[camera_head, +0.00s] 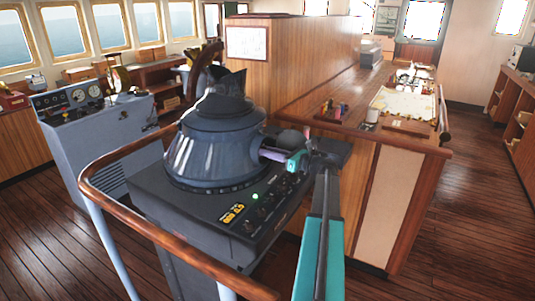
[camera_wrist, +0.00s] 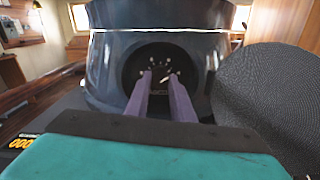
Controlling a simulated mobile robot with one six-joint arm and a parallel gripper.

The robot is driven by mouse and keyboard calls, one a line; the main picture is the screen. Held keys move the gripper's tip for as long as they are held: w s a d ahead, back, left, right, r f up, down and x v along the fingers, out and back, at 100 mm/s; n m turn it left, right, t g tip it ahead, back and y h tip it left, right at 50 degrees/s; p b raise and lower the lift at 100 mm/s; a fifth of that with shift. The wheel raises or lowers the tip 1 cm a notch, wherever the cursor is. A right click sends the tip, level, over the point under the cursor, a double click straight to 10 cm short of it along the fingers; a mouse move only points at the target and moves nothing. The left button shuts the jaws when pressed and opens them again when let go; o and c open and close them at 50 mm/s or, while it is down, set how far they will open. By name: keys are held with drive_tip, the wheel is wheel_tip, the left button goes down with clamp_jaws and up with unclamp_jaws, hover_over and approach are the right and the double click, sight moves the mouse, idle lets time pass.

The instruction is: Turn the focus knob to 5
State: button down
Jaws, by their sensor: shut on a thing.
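The focus knob is at the centre of a round black dial (camera_wrist: 160,62) with white marks, set in the side of a dark conical console hood (camera_wrist: 108,65). In the wrist view the two purple fingers of my gripper (camera_wrist: 161,78) reach onto the dial and are shut on the knob, which is mostly hidden between the tips. A small white pointer mark shows by the right fingertip. I cannot read the dial's numbers. In the head view my gripper (camera_head: 264,152) meets the right side of the hood (camera_head: 215,140), and the dial is hidden there.
The hood stands on a dark console (camera_head: 200,205) with a green light and small knobs below my arm. A wooden handrail (camera_head: 150,228) curves around its front. A wooden chart table (camera_head: 420,140) stands to the right. A dark round surface (camera_wrist: 270,100) fills the wrist view's right side.

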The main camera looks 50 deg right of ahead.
drive_tip(key=shift+f+n+b, duration=0.1)
drive_tip(key=shift+n+b, duration=0.2)
drive_tip(key=shift+b, duration=0.05)
drive_tip(key=shift+n+b, duration=4.9)
drive_tip(key=shift+b, duration=0.45)
drive_tip(key=c, duration=1.5)
unclamp_jaws()
drive_tip(key=shift+c, duration=0.2)
drive_tip(key=shift+s, duration=0.1)
drive_tip(key=b+v, duration=0.2)
drive_tip(key=v, duration=1.1)
drive_tip(key=shift+s, duration=0.35)
